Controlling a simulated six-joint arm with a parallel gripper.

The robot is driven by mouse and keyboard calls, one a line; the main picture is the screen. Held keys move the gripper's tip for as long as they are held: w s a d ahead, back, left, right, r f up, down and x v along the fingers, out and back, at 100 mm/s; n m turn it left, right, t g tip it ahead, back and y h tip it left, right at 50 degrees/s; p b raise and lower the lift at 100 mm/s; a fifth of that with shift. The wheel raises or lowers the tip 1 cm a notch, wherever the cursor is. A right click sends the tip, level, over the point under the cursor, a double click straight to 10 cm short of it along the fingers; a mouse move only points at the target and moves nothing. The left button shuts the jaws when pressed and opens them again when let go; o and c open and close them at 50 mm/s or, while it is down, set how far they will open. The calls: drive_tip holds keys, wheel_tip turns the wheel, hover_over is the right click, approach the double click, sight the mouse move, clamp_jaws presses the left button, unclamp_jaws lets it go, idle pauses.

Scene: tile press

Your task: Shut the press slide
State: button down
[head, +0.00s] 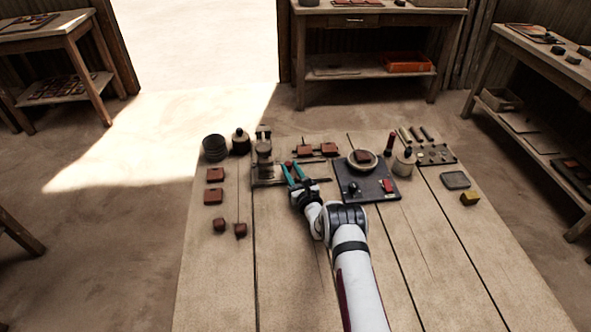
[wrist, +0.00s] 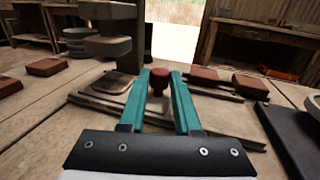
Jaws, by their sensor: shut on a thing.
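The press (head: 263,148) is a dark upright with a round head over a low framed bed, left of my gripper in the head view. Its thick column also shows in the wrist view (wrist: 108,45). The slide has a dark red knob (wrist: 159,75), with rails (wrist: 105,108) running beside it. A flat plate (wrist: 116,86) lies under the press head. My gripper (wrist: 160,82), with teal fingers, is shut on the knob, one finger on each side. The fingers hide part of the slide, and I cannot tell how far out it stands.
Several red-brown tiles (head: 214,196) lie left of the press. Red blocks (head: 328,149) stand behind my gripper. A dark panel with a round dish (head: 352,190) is close on the right. A yellow block (head: 469,198) lies farther right. The front of the table is clear.

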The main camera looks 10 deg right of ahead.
drive_tip(key=c, duration=0.6)
unclamp_jaws()
drive_tip(key=shift+a, duration=0.3)
drive_tip(key=shift+d, duration=0.1)
drive_tip(key=shift+s+d, duration=0.15)
drive_tip(key=shift+s, duration=0.35)
drive_tip(key=v, duration=1.4)
drive_tip(key=shift+s, duration=0.35)
